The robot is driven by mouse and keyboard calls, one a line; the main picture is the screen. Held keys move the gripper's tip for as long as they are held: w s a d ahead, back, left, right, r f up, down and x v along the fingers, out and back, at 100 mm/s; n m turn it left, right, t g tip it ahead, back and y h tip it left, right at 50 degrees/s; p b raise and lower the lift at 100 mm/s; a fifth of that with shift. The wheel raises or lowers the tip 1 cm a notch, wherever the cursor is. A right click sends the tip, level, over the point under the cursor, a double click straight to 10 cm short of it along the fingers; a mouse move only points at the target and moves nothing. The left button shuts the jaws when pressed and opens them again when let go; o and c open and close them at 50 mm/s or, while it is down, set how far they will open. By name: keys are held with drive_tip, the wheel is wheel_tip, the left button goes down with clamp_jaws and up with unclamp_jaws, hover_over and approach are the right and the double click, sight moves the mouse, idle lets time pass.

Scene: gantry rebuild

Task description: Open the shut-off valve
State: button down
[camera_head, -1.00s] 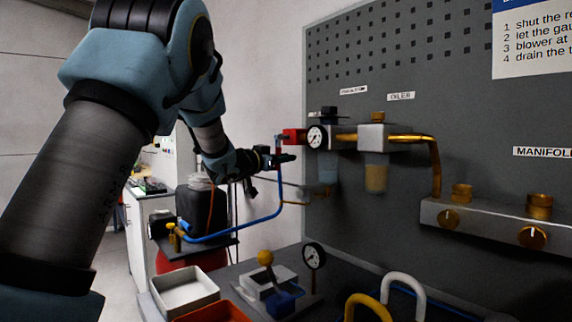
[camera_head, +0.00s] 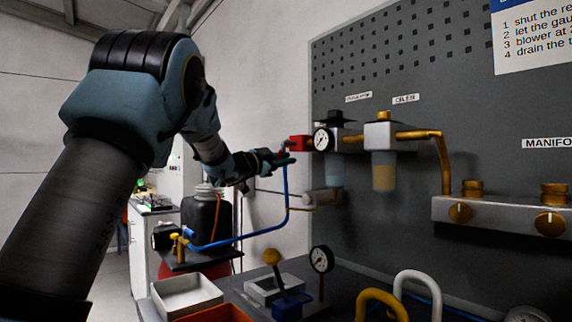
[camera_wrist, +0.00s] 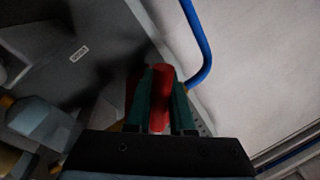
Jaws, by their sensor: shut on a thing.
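The shut-off valve (camera_head: 299,143) is a small red block at the left end of the pipe row on the grey board. A blue hose (camera_head: 286,195) hangs below it. My gripper (camera_head: 290,159) is just below and left of the red block in the head view. In the wrist view, a red handle (camera_wrist: 161,98) lies lengthwise between my gripper's (camera_wrist: 161,74) two green fingers, which are shut on it. The handle's exact angle to the pipe is hard to tell in the head view.
Right of the valve are a dial gauge (camera_head: 323,139), a regulator and an oiler bowl (camera_head: 384,172).

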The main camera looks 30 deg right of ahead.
idle(0.3)
drive_tip(key=c, duration=0.8)
unclamp_jaws()
drive_tip(key=shift+a, duration=0.1)
drive_tip(key=b+v, duration=0.2)
drive_tip(key=v, duration=0.8)
drive_tip(key=shift+s+a, duration=0.1)
drive_tip(key=shift+a, duration=0.2)
